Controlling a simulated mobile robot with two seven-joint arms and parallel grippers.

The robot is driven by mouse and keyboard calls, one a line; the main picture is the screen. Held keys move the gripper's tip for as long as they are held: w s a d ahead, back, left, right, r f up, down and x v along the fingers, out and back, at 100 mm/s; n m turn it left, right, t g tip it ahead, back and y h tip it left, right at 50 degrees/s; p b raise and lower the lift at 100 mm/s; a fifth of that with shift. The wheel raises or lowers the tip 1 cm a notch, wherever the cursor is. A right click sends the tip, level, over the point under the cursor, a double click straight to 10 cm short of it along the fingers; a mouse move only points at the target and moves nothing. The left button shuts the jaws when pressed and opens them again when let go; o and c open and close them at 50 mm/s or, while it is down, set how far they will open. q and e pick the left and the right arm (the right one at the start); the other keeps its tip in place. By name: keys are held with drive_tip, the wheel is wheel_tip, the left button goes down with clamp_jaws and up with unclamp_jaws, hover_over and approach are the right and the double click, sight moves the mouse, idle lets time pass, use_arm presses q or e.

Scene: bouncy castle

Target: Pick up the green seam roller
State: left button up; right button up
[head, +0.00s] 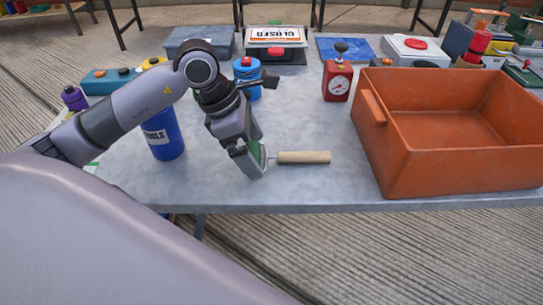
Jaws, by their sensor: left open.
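The green seam roller has a pale wooden handle (304,157) that lies on the grey table and points right. Its green roller end (262,156) shows at the left, partly hidden by my left gripper. My left gripper (251,163) is low over the table, pointing down at the roller end, and is open. Its fingers are at or around the green end; I cannot tell whether they touch it. My right gripper is not in view.
A large orange bin (455,175) stands on the right of the table. A blue labelled cup (163,138) stands left of my gripper. A red gauge (337,82) stands behind the handle. The grey table (320,185) is clear around the handle and along its front edge.

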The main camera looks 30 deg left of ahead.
use_arm(q)
drive_tip(key=shift+f, duration=0.1)
drive_tip(key=shift+c, duration=0.3)
drive_tip(key=c, duration=0.9)
drive_tip(key=shift+r, duration=0.2)
